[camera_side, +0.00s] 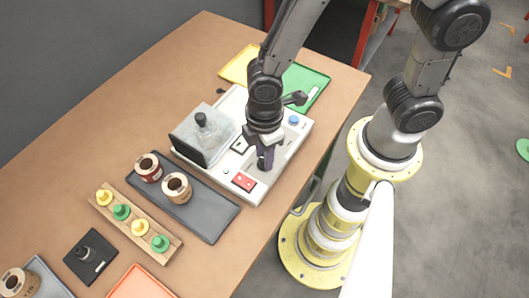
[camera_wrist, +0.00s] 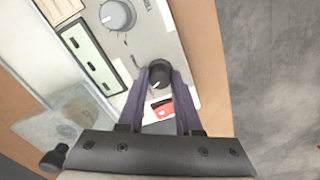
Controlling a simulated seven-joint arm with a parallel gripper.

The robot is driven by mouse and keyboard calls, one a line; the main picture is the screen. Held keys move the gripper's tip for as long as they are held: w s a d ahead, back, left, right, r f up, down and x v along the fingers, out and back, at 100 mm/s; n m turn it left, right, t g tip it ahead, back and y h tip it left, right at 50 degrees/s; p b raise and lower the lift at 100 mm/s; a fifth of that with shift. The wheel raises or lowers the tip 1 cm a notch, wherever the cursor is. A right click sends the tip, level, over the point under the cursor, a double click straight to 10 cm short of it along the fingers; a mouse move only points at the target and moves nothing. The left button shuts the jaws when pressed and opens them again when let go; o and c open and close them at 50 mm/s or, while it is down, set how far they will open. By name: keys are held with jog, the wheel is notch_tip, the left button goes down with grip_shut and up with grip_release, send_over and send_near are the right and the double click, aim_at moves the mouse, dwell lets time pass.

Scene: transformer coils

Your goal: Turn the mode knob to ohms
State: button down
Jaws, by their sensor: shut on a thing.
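The tester (camera_side: 217,171) is a light grey box with a sloping panel face on the table. In the wrist view a black round knob (camera_wrist: 160,72) with a white pointer mark sits on its panel (camera_wrist: 147,40). My gripper (camera_wrist: 158,80) has one finger on each side of this knob and is shut on it. In the side view my gripper (camera_side: 265,163) points down onto the panel and hides the knob. The mode labels are too small to read.
A clear cover (camera_side: 202,133) stands on the tester's left part. A red patch (camera_side: 244,181) and a blue button (camera_side: 294,119) are on the panel. A dark tray (camera_side: 208,219) with two coils lies in front. Yellow (camera_side: 237,69) and green (camera_side: 306,80) trays lie behind.

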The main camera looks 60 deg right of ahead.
jog(key=m, duration=1)
jog(key=shift+m, duration=0.4)
dwell(0.4)
jog(key=c, duration=0.6)
grip_release()
jog(key=shift+r, duration=0.1)
notch_tip(320, 180, up, 14)
